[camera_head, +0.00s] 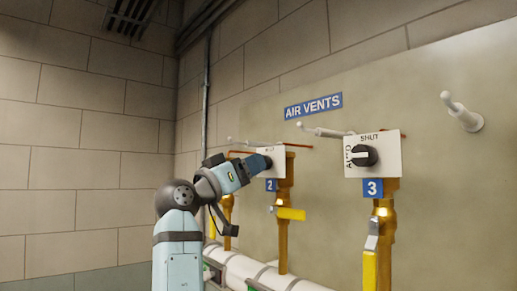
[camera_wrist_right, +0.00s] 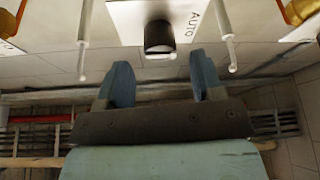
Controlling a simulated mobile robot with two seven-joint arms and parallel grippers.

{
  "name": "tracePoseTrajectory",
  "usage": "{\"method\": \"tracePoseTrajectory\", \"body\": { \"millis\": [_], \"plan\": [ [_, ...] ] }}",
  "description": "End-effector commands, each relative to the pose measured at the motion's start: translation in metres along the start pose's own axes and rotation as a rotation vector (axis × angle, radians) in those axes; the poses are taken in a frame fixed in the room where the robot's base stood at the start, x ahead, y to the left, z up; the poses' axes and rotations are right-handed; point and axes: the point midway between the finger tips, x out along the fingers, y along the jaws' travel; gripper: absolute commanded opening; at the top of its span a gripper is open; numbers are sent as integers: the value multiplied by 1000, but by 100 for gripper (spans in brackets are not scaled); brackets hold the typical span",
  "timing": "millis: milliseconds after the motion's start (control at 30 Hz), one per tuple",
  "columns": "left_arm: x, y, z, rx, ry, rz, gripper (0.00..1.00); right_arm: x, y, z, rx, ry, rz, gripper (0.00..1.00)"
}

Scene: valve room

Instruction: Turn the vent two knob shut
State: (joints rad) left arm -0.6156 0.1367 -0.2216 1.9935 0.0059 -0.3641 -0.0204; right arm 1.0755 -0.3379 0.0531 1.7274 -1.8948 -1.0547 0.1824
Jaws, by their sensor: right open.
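The vent two plate (camera_head: 272,152) is a white panel above the blue "2" label (camera_head: 271,185), partly covered by my right gripper (camera_head: 265,162). Its knob is hidden in the head view. In the right wrist view a round black knob (camera_wrist_right: 160,38) stands out from a white plate (camera_wrist_right: 126,14) with "AUTO" printed beside it. My right gripper, whose two blue fingers also show in the right wrist view (camera_wrist_right: 162,82), is open and empty. The knob appears between and beyond the fingertips, with no contact visible. My left gripper is out of view.
The vent three plate (camera_head: 388,153) with its black knob (camera_head: 364,155) is to the right, marked "SHUT" and "AUTO". White pegs (camera_head: 463,112) stick out from the wall. Brass pipes with yellow-handled valves (camera_head: 290,213) and a white pipe (camera_head: 245,266) run below.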

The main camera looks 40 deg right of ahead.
Motion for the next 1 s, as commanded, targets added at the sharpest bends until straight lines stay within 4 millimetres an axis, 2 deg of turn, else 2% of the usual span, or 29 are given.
{"method": "tracePoseTrajectory", "body": {
  "millis": [33,100,233,633,833,867,1000],
  "plan": [
    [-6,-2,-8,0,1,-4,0,12,1,-4,-1,-2,1,61],
    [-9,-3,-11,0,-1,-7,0,22,1,-4,-1,-1,1,61],
    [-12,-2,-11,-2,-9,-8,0,35,0,-2,0,-1,0,61],
    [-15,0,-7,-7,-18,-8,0,41,0,1,0,0,-1,61],
    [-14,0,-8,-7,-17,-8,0,40,0,1,0,0,-1,15],
    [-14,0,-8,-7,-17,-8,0,40,0,1,0,0,-1,12],
    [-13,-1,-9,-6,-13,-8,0,40,0,1,2,0,0,12]
  ]
}}
